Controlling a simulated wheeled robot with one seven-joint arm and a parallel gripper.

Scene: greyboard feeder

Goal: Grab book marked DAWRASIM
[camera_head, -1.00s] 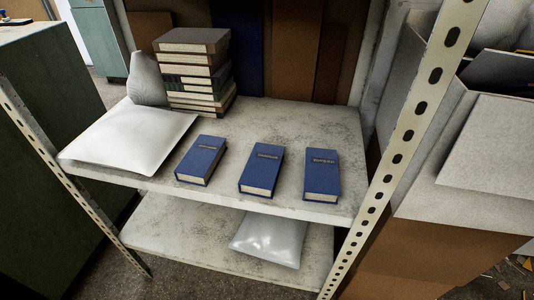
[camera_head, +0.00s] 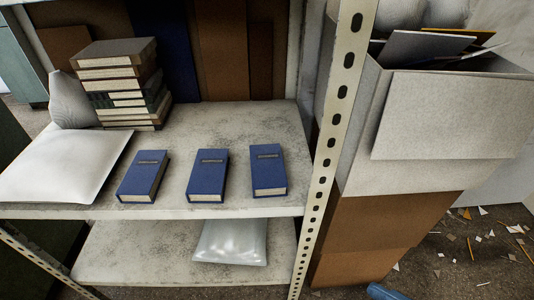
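Three blue books lie flat in a row near the front edge of the upper shelf (camera_head: 240,125): a left book (camera_head: 143,178), a middle book (camera_head: 207,175) and a right book (camera_head: 267,172). They lie apart from one another, pale page ends toward me. Each has a small dark label with lettering near its far end. The lettering is too small to read, so I cannot tell which is marked DAWRASIM. My gripper is not in view.
A white padded envelope (camera_head: 62,165), a grey vase-like object (camera_head: 72,100) and a stack of books (camera_head: 118,85) occupy the shelf's left. A perforated post (camera_head: 335,130) stands right of the books. A large box (camera_head: 450,115) is beyond it. A shiny bag (camera_head: 230,243) lies below.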

